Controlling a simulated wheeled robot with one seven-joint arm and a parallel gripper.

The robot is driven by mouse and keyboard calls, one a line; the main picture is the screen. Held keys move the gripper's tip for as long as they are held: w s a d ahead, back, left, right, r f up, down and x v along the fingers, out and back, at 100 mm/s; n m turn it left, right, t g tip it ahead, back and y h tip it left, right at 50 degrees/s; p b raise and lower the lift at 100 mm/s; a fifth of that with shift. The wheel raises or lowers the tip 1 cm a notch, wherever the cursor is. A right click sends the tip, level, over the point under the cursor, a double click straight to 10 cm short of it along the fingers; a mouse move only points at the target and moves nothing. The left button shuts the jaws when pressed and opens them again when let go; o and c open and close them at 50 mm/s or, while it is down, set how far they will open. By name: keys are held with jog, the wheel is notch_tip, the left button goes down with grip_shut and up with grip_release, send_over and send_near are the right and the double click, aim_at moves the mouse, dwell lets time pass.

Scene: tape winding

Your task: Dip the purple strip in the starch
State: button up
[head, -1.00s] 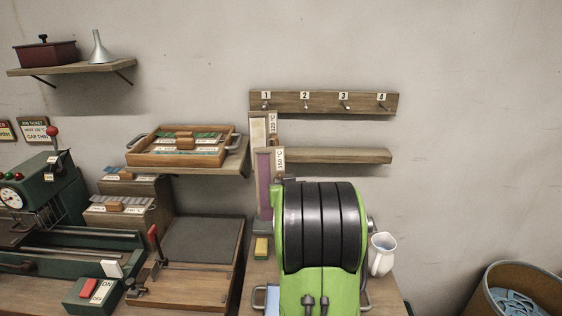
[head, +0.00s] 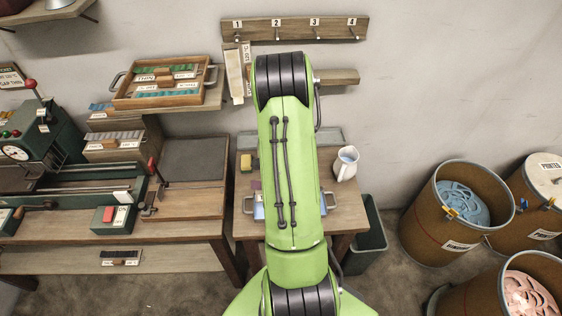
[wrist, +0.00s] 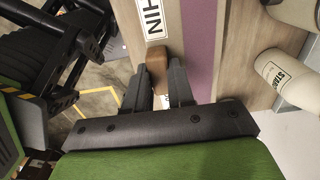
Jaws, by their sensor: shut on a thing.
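In the wrist view the jaws of my gripper (wrist: 160,88) are shut on a small brown wooden block (wrist: 159,62). The purple strip (wrist: 202,40) runs just right of the block, and a white label ending in "HIN" (wrist: 149,20) lies to the left. Whether the block is joined to the strip cannot be told. A white jug with a starch label (wrist: 278,72) is at the right; in the head view a white jug (head: 346,163) stands on the small table. My arm hides my gripper in the head view, where a small purple patch (head: 255,185) shows beside the arm.
A peg rail (head: 345,28) is on the wall, with a pale strip (head: 235,75) under peg 1. Bins (head: 423,225) stand on the right.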

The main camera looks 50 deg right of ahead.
jog(key=shift+f+b, duration=1.95)
jog(key=shift+f, duration=0.85)
notch_tip(320, 180, down, 4)
jog(key=b, duration=0.3)
jog(key=shift+r+b, duration=0.2)
jog(key=shift+b, duration=0.1)
jog(key=shift+f+b, duration=0.4)
jog(key=shift+b, duration=0.05)
jog(key=shift+r+p, duration=2)
jog(key=shift+r, duration=1.05)
jog(key=shift+r+p, duration=1.7)
jog(key=shift+r, duration=0.8)
